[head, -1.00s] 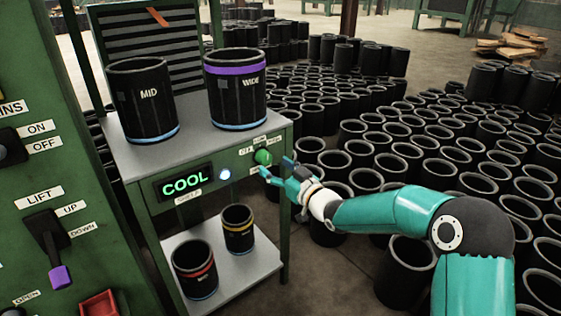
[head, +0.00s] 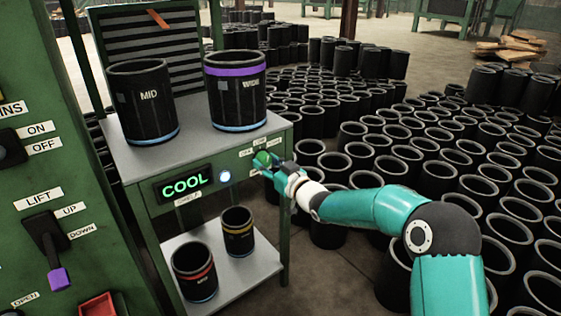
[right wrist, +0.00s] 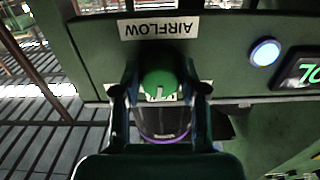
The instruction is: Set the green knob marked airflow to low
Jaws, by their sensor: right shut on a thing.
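The green knob (head: 262,158) is on the front panel of the green workbench, right of the COOL display. In the right wrist view the knob (right wrist: 158,82) shows a short white mark on its face, under an upside-down AIRFLOW label (right wrist: 158,27). My right gripper (head: 266,166) is at the panel, its fingers on both sides of the knob and shut on it. It also shows in the right wrist view (right wrist: 159,92). The small setting labels around the knob are partly hidden and too small to read surely. My left gripper is not in view.
The COOL display (head: 184,184) and a lit round button (head: 225,176) sit left of the knob. Sleeves marked MID (head: 150,115) and WIDE (head: 237,105) stand on the bench top. Two smaller sleeves stand on the lower shelf (head: 228,272). Many black sleeves cover the floor at right.

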